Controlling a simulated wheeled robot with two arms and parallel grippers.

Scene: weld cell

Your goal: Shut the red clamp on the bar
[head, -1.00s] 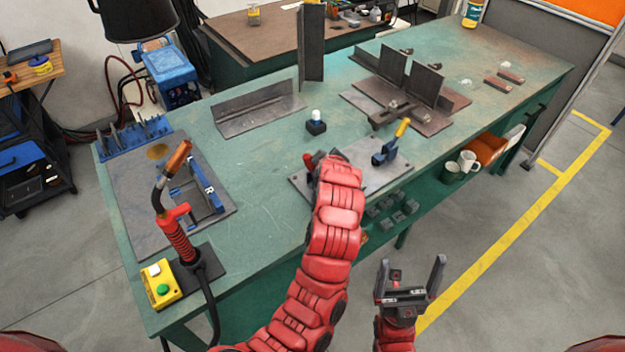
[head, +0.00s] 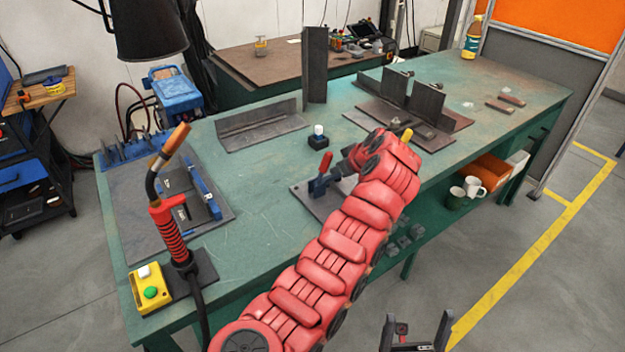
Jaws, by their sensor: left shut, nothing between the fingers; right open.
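The red clamp has a red handle (head: 325,164) that stands up, tilted a little, over a blue body (head: 318,186) on a grey fixture plate (head: 312,203) at the near edge of the green bench. My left gripper (head: 345,168) is shut and empty, just right of the red handle, and largely hidden by my red wrist. I cannot tell whether it touches the clamp. A second clamp shows only its yellow handle (head: 407,134) behind my wrist. The bar on the plate is hidden by my arm. My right gripper (head: 416,335) is open and empty, low in front of the bench.
A small dark block with a white top (head: 318,137) stands behind the plate. Steel angle pieces (head: 262,125) lie further back. A welding torch (head: 168,225) stands at the left, beside a yellow button box (head: 150,288).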

